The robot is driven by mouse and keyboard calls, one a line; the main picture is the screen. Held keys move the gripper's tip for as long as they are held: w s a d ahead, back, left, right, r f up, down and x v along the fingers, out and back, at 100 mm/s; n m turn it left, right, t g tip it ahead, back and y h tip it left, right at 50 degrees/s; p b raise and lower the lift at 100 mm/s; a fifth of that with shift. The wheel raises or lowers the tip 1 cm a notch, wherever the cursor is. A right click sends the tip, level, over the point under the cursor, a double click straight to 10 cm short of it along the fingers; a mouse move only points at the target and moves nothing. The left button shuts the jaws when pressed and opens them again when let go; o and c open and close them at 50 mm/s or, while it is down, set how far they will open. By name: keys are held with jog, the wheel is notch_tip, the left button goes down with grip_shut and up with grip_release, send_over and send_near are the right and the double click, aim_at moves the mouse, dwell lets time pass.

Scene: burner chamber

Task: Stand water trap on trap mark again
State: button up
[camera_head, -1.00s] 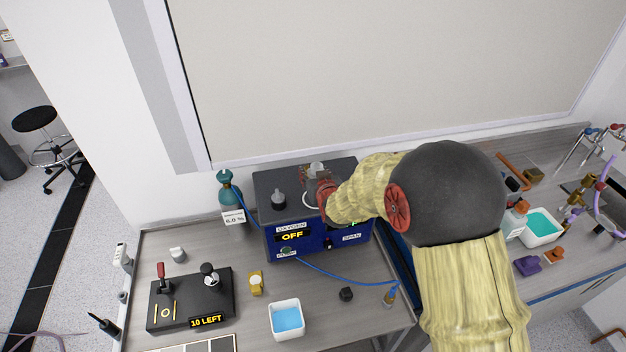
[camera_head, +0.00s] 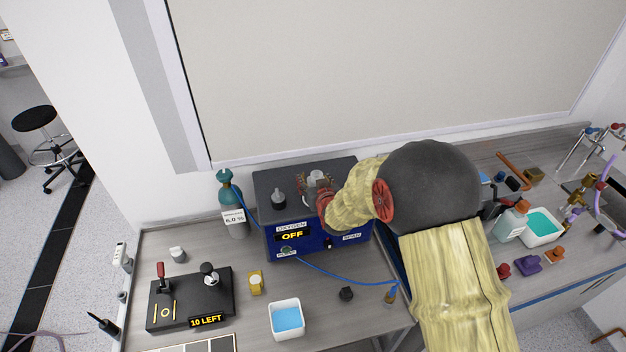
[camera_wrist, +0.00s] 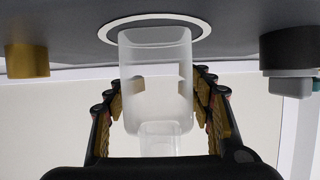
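The water trap, a clear frosted jar, shows in the wrist view (camera_wrist: 156,65) and on top of the blue-fronted analyser in the head view (camera_head: 316,175). The wrist view looks inverted. The trap's base lies inside the white ring of the trap mark (camera_wrist: 203,22), and it looks upright and standing on the top surface. My gripper (camera_wrist: 158,85) has one finger on each side of the trap. In the head view my gripper (camera_head: 312,190) is spread around it. The fingers look open; whether a pad still touches the wall is hard to tell.
On the analyser (camera_head: 347,240) a grey knob-like piece (camera_head: 278,199) stands left of the trap. A teal bottle (camera_head: 226,190) is beside it. A blue hose (camera_head: 345,275) crosses the bench front. A white tub (camera_head: 286,318) and black control box (camera_head: 190,298) stand nearer.

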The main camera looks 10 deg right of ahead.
jog(key=shift+o, duration=0.8)
jog(key=shift+r, duration=0.2)
jog(key=s+r+g, duration=0.2)
jog(key=s+r, duration=0.5)
jog(key=s, duration=0.3)
jog(key=s+r+g, duration=0.1)
jog(key=s+r, duration=0.6)
jog(key=s, duration=0.4)
jog(key=s+r+g, duration=0.2)
jog(key=s, duration=0.8)
jog(key=s+r+g, duration=0.2)
jog(key=s+g, duration=0.1)
jog(key=s, duration=0.8)
jog(key=shift+d+r, duration=0.25)
jog(key=shift+r, duration=0.1)
jog(key=shift+s+f, duration=0.1)
